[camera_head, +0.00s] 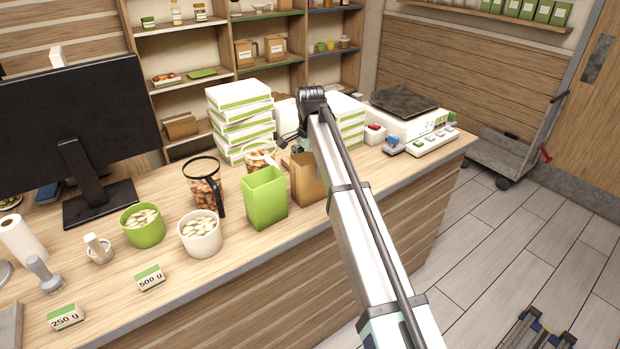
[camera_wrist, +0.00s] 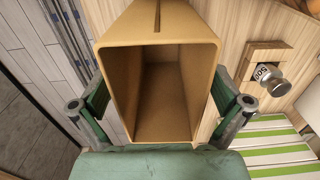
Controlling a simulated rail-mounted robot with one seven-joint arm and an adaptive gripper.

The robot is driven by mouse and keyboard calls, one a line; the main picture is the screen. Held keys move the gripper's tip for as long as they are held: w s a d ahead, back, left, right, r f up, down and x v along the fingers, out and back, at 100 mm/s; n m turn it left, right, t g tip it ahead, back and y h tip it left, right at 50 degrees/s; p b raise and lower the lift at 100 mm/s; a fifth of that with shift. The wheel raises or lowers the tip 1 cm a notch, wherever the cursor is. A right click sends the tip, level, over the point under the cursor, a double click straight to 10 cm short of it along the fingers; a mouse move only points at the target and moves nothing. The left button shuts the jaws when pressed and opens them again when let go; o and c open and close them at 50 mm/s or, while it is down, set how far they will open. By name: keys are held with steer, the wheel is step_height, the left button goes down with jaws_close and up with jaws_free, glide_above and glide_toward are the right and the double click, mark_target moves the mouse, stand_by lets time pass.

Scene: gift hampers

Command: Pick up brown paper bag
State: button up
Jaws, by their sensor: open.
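The brown paper bag (camera_head: 306,185) stands upright on the counter in the head view, right of a green bag (camera_head: 265,198), and my arm hides its right part. In the wrist view the brown bag (camera_wrist: 158,40) fills the middle, its top open and its inside empty. My gripper (camera_wrist: 160,102) is open, with one green-padded finger on each side of the bag. The fingers are close to its side walls; I cannot tell whether they touch. In the head view my gripper is mostly hidden behind the arm.
Nut-filled containers (camera_head: 203,186) and two tubs (camera_head: 200,235) stand to the left. White-green boxes (camera_head: 241,112) are stacked behind. A scale (camera_head: 408,118) and a button strip (camera_head: 430,141) are to the right. The counter front edge is close to the bags.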

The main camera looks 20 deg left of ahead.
steer(key=shift+f, duration=0.6)
steer(key=c, duration=1)
steer(key=shift+r, duration=0.2)
